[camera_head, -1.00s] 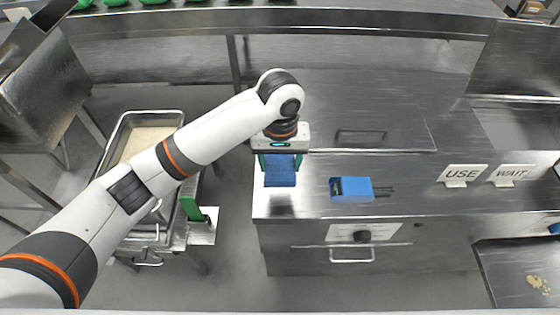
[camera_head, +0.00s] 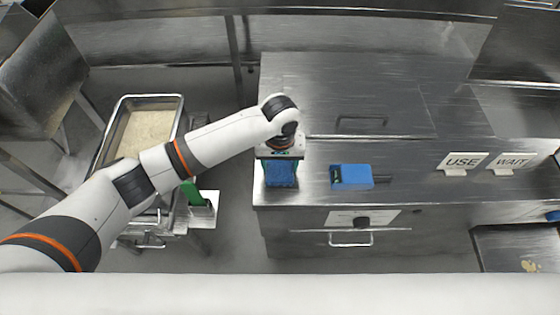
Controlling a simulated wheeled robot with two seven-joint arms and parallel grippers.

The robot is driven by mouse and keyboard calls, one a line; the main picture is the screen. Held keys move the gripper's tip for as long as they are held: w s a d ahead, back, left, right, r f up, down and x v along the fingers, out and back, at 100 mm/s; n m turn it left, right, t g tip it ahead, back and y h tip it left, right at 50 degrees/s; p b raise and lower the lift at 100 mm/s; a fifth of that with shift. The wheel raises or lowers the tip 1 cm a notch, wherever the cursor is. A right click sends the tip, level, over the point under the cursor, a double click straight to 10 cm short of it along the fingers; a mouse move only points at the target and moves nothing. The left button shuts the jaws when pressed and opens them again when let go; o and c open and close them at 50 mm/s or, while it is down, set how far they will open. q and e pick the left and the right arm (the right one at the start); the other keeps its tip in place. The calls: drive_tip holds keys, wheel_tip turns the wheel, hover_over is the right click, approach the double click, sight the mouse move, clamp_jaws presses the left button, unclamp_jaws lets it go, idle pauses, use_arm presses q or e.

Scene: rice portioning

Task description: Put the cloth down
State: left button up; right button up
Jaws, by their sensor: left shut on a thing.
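A blue cloth (camera_head: 281,174) is in my left gripper (camera_head: 281,162), which is shut on it. The gripper points down over the left front part of the steel counter (camera_head: 410,190). The cloth hangs just below the fingers, at or very close to the counter top; I cannot tell whether it touches. My right gripper is not in view.
A blue box-like thing (camera_head: 351,176) with dark prongs lies on the counter to the right of the cloth. USE (camera_head: 462,162) and WAIT (camera_head: 511,163) signs stand further right. A deep pan of rice (camera_head: 179,101) stands at the left, apart from the counter.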

sight(280, 166)
use_arm(q)
drive_tip(key=shift+f, duration=0.1)
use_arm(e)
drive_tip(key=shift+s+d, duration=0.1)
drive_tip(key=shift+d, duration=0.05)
use_arm(q)
drive_tip(key=o, duration=0.7)
drive_tip(key=shift+o, duration=0.9)
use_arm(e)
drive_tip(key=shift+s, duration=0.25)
use_arm(q)
wheel_tip(280, 166, up, 12)
drive_tip(key=b, duration=0.2)
drive_tip(key=shift+r, duration=0.2)
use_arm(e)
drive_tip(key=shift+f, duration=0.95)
